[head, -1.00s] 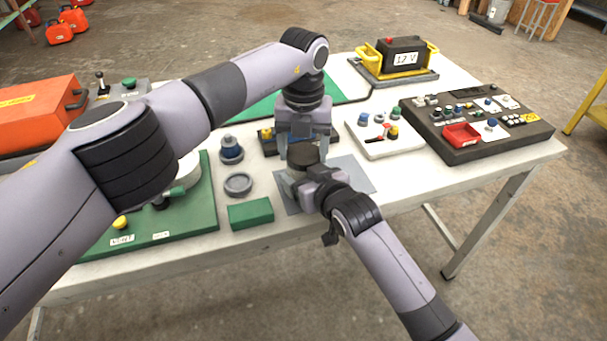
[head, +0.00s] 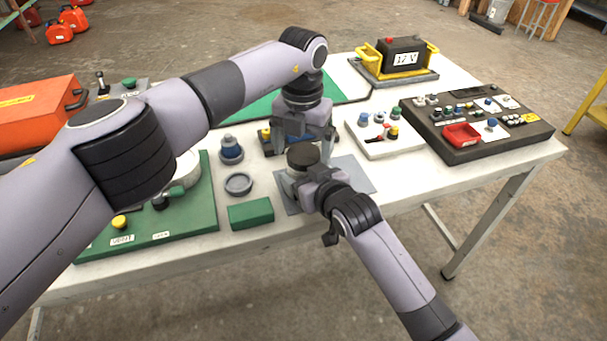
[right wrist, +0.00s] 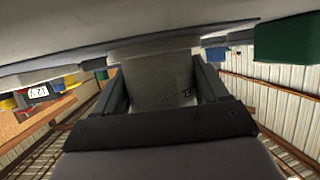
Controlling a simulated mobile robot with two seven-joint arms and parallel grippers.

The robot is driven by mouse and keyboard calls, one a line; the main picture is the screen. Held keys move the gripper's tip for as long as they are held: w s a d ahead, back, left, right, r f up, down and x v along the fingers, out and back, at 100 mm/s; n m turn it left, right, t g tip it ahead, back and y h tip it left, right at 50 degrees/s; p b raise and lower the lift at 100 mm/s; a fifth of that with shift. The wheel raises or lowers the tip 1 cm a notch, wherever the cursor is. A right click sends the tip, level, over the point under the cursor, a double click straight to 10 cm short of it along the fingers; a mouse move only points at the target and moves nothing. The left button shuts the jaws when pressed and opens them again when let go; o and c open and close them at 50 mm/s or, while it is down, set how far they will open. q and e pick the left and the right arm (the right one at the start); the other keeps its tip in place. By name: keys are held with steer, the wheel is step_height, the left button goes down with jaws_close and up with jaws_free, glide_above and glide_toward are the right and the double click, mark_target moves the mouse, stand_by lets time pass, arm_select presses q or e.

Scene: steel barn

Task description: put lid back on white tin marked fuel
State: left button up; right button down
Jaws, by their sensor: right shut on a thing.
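The white tin (head: 289,187) stands on the grey mat at the table's front, mostly hidden in the head view by my right gripper (head: 305,190). In the right wrist view the tin (right wrist: 155,80) shows as a pale shaded body between the two jaws, with part of a dark mark at its side. My right gripper is shut on the tin. A dark round lid (head: 302,155) lies on top of the tin and looks level. My left gripper (head: 303,143) is just behind and above the lid, its fingers apart and clear of it.
A grey ring-shaped dish (head: 238,184) and a green block (head: 250,213) lie left of the mat (head: 350,174). A blue-topped grey piece (head: 231,150) stands behind the dish. A white panel with knobs (head: 385,137) and a black control board (head: 480,125) are to the right.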

arm_select(q)
steer(key=shift+s+d, duration=0.15)
steer(key=shift+d, duration=0.1)
steer(key=shift+r, duration=0.3)
steer(key=shift+a+r, duration=0.1)
steer(key=shift+r, duration=1.85)
steer(key=shift+c, duration=0.4)
steer(key=shift+r+n, duration=1.7)
steer(key=shift+r, duration=0.05)
steer(key=shift+f, duration=0.1)
steer(key=shift+f, duration=3.95)
